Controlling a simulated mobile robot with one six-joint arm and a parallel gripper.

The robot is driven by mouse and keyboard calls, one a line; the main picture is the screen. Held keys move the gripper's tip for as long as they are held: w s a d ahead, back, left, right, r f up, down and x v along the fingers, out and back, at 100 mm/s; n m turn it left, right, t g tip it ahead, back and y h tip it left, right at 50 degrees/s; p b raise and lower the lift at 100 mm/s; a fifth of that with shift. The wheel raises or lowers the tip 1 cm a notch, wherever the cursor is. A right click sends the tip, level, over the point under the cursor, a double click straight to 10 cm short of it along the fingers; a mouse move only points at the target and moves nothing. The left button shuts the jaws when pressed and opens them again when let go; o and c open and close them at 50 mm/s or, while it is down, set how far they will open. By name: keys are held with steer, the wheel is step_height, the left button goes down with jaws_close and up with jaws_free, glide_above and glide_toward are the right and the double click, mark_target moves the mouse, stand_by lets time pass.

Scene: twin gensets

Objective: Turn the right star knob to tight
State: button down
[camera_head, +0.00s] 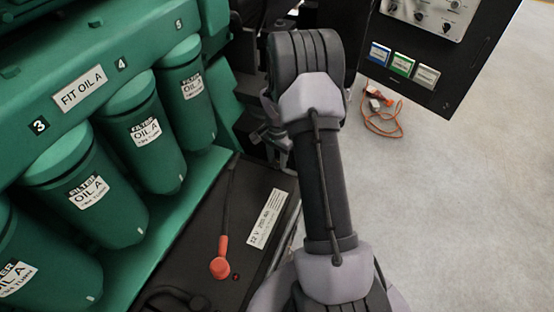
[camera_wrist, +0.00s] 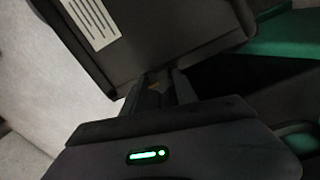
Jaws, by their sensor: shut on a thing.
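My gripper (camera_wrist: 160,90) shows in the wrist view, with its dark body and green light at the bottom. Its fingers reach up to the lower edge of a dark box (camera_wrist: 165,32) with a white label. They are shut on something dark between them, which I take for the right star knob. Its outline is hidden and very dark, so I cannot tell how far it is turned. In the head view my own arm covers the middle, and neither the gripper nor a star knob can be made out there.
At the left of the head view stands a green engine (camera_head: 75,88) with several filters labelled oil A. Below is a dark battery (camera_head: 195,235) with a red-capped terminal (camera_head: 220,268). A control panel (camera_head: 425,45) is top right. An orange cable (camera_head: 382,122) lies on open grey floor.

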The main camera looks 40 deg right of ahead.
mark_target(277, 161)
steer(key=shift+m, duration=0.6)
steer(key=c, duration=0.9)
jaws_free()
steer(key=shift+c, duration=0.2)
step_height(277, 161, up, 18)
steer(key=p, duration=0.6)
steer(key=shift+f, duration=0.25)
